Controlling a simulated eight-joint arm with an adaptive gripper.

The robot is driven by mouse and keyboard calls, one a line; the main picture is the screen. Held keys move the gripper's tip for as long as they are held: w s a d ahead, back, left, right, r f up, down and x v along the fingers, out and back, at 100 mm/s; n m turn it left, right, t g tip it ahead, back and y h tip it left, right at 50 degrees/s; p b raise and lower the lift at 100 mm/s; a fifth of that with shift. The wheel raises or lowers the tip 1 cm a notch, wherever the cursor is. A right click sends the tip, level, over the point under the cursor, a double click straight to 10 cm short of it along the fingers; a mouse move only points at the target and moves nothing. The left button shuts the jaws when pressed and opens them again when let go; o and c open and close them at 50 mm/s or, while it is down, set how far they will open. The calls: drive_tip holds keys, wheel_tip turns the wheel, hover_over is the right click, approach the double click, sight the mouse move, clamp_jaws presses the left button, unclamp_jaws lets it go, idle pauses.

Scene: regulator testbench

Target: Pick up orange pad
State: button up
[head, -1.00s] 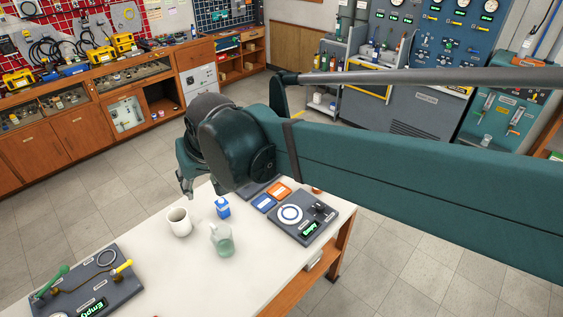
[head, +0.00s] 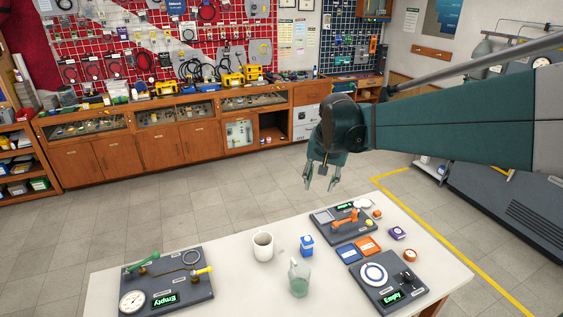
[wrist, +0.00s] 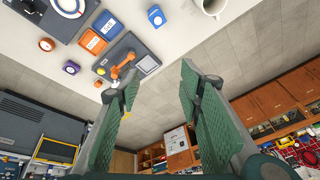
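The orange pad (head: 368,246) lies flat on the white table (head: 232,268), right beside a blue pad (head: 348,253). In the wrist view the orange pad (wrist: 92,41) shows at the upper left, next to the blue pad (wrist: 105,23). My gripper (head: 321,182) hangs in the air above the table's far edge, to the left of the pad and well apart from it. Its fingers stand wide apart with nothing between them, as the wrist view (wrist: 160,78) also shows.
A panel with an orange valve (head: 346,222) stands behind the pads, a dial panel (head: 388,283) in front. A blue box (head: 307,246), glass jar (head: 299,280) and white mug (head: 264,246) stand to the left. A purple item (head: 397,233) is to the right.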

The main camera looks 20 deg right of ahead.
drive_tip(key=w+d+f+m+g, duration=0.1)
drive_tip(key=w+d+f, duration=0.15)
drive_tip(key=d, duration=0.25)
drive_tip(key=w+d+f+m, duration=0.2)
drive_tip(key=w+d, duration=0.1)
drive_tip(key=d, duration=0.2)
drive_tip(key=m+g+y+b, duration=0.1)
drive_tip(key=m+g, duration=0.2)
drive_tip(key=m, duration=0.4)
hover_over(378, 211)
drive_tip(key=f, duration=1.4)
drive_tip(key=a+f, duration=0.1)
drive_tip(key=f, duration=0.7)
drive_tip(key=shift+f, duration=0.1)
drive_tip(key=shift+d+f, duration=0.35)
drive_tip(key=shift+f, duration=1.25)
drive_tip(key=shift+f, duration=2.6)
